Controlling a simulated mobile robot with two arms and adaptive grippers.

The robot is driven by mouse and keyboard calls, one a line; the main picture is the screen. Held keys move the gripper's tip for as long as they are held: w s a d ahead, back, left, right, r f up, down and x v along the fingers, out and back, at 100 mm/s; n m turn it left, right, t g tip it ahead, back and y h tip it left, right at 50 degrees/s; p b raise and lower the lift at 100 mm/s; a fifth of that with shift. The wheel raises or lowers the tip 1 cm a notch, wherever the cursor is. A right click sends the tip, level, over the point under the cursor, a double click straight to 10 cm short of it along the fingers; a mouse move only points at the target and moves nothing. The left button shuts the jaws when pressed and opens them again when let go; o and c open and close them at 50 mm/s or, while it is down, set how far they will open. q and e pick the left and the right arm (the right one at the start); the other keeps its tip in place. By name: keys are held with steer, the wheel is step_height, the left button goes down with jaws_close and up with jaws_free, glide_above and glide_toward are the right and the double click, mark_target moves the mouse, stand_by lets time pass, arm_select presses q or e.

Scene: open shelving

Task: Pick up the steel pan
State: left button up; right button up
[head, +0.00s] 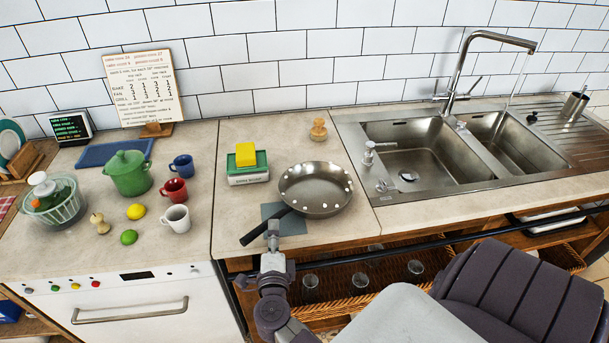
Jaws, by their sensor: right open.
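The steel pan (316,190) sits upright on the counter, left of the sink, with its dark handle pointing down and left toward the front edge. My right gripper (272,230) is at the handle, by the counter's front edge. It is open. The fingers are small here and overlap the handle in the picture, so I cannot tell whether they are around it or touching it. My left gripper is not in view.
A green box with a yellow sponge (246,157) stands left of the pan. A wooden brush (318,130) is behind it. The sink (425,150) is on the right. A green pot (128,174) and several cups stand left. A wicker basket (350,285) is below.

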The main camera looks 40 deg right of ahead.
mark_target(273, 217)
steer(key=b+x, duration=0.1)
steer(key=x, duration=0.4)
steer(key=shift+w, duration=0.1)
steer(key=shift+r, duration=0.1)
steer(key=shift+c, duration=0.5)
jaws_close()
